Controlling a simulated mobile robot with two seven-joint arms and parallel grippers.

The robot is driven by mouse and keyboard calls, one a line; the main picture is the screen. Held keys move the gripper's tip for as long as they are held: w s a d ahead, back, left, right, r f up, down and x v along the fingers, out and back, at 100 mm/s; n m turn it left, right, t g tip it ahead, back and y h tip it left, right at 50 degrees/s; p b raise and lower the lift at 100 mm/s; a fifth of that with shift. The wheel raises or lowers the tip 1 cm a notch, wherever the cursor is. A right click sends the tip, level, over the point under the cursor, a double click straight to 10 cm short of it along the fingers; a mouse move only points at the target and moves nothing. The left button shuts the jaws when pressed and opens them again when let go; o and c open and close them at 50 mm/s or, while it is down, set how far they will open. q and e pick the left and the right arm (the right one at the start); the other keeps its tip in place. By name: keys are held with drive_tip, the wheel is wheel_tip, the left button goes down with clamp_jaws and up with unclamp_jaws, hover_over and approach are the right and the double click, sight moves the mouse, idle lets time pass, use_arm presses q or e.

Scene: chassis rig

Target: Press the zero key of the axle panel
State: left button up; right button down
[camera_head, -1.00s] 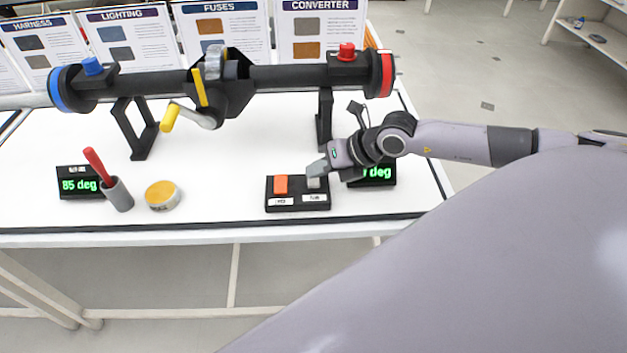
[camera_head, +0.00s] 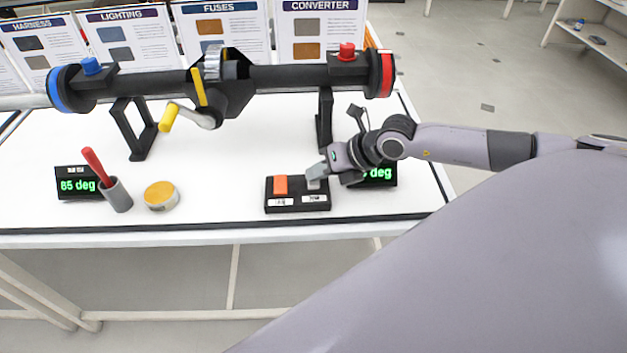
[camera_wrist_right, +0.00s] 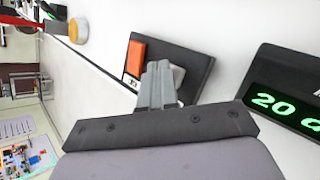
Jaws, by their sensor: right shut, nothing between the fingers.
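The axle panel is a low black box (camera_head: 297,205) near the table's front edge. It has an orange key (camera_head: 281,185) on its left and a grey key (camera_head: 313,184) on its right, with small white labels whose words I cannot read. My right gripper (camera_head: 316,172) is shut and empty, its tips at the grey key. In the right wrist view the closed fingertips (camera_wrist_right: 158,68) partly cover the grey key (camera_wrist_right: 178,75), beside the orange key (camera_wrist_right: 135,58). I cannot tell whether they touch it. My left gripper is out of view.
A green-lit display (camera_head: 378,173), partly behind my right gripper, reads 20 in the wrist view. Another display (camera_head: 78,186) reads 85 deg. A grey cup (camera_head: 117,196) with a red-handled tool and a yellow-topped tin (camera_head: 161,195) stand left. The axle (camera_head: 290,78) spans behind.

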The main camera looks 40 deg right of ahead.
sight(318, 182)
drive_tip(key=shift+f, duration=0.2)
idle(0.4)
drive_tip(key=shift+r+p, duration=0.6)
drive_tip(key=shift+r, duration=0.3)
wheel_tip(318, 182, up, 5)
drive_tip(key=p, duration=0.4)
drive_tip(key=shift+r, duration=0.1)
idle(0.4)
